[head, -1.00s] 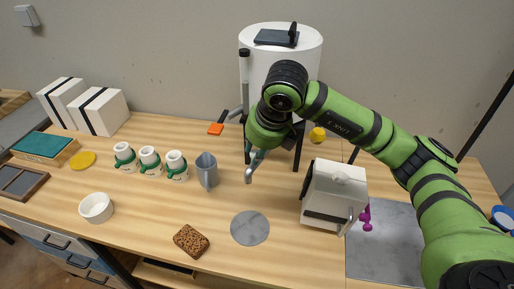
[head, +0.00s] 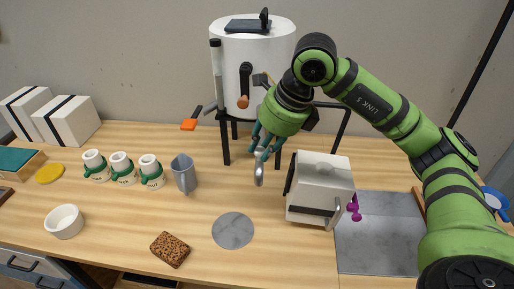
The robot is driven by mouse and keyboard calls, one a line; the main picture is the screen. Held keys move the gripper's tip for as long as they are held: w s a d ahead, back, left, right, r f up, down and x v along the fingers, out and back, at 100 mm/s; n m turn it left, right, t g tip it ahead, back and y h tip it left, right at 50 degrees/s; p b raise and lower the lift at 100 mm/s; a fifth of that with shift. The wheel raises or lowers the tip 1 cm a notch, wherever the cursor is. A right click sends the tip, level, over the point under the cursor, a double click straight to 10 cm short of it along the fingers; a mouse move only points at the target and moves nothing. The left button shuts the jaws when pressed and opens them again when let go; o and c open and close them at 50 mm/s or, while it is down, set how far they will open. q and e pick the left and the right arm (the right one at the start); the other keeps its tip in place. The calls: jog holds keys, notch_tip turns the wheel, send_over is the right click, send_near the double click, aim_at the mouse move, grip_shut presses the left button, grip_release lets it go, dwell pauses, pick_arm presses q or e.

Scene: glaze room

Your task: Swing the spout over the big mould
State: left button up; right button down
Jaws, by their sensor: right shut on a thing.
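The white tank (head: 230,60) stands on dark legs at the back of the bench. Its grey spout (head: 259,174) hangs down in front, with its tip to the left of the big mould. The big mould (head: 318,190), a white block with dark straps and a metal clamp, stands on the bench. A gap shows between the spout tip and the mould's left side. My right gripper (head: 264,145) is shut on the spout just above its tip; the fingers partly hide it. My left gripper is out of view.
A tap lever (head: 245,85) sits on the tank's front. Three small strapped moulds (head: 122,168) and a grey jug (head: 184,174) stand to the left. A grey disc (head: 233,230) and a brown sponge (head: 170,249) lie in front. A grey slab (head: 378,235) lies to the right.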

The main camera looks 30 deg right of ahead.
jog(key=shift+w+r, duration=0.1)
jog(key=shift+r, duration=0.05)
jog(key=c, duration=1.1)
grip_release()
jog(key=shift+o, duration=0.2)
jog(key=v, duration=1.2)
